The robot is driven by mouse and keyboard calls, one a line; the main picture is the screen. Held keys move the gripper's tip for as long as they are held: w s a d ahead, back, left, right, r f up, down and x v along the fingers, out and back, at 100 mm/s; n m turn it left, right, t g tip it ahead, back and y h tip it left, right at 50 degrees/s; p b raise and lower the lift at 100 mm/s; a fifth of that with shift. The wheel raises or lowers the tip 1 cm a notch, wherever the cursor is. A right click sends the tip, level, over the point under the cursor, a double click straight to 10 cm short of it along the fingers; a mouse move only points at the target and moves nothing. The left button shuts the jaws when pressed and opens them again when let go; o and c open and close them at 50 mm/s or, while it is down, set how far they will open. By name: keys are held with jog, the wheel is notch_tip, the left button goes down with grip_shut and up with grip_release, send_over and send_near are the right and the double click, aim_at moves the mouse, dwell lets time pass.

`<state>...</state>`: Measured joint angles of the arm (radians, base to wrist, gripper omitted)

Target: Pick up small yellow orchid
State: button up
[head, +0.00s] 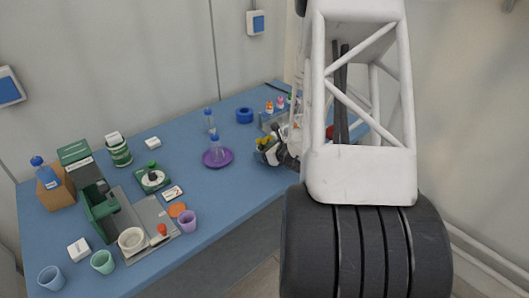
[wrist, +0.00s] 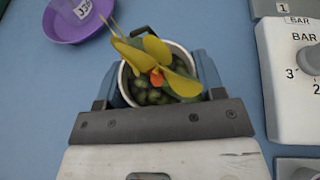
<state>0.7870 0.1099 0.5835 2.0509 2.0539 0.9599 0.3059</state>
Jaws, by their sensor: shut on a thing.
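The small yellow orchid (wrist: 158,62) has yellow petals and an orange-red centre, in a white-rimmed pot (wrist: 187,54) filled with dark green lumps. In the wrist view my gripper (wrist: 161,80) has a finger on either side of the pot and is shut on it. The pot's lower part is hidden by the gripper and the flower. In the head view, a yellow bit of the orchid (head: 265,143) shows at the table's right part, left of my arm. My arm hides much around it.
A purple dish (wrist: 72,30) lies to the upper left in the wrist view; a white box with a dial (wrist: 286,98) is close on the right. Blue table (head: 200,188) is bare in front of the dish.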

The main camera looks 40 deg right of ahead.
aim_at(266, 145)
jog(key=shift+r, duration=0.55)
jog(key=shift+s+a+r, duration=0.1)
jog(key=shift+s+r, duration=0.1)
jog(key=shift+r, duration=0.35)
jog(key=shift+s+a+r, duration=0.1)
jog(key=shift+s+r, duration=0.05)
jog(key=shift+r, duration=0.4)
jog(key=s+a, duration=0.2)
jog(key=s, duration=0.2)
jog(key=s+a+r, duration=0.1)
jog(key=s+a, duration=0.2)
jog(key=s, duration=0.1)
jog(key=s+a, duration=0.3)
jog(key=s, duration=0.1)
jog(key=shift+s+a+r, duration=0.2)
jog(key=shift+s, duration=0.15)
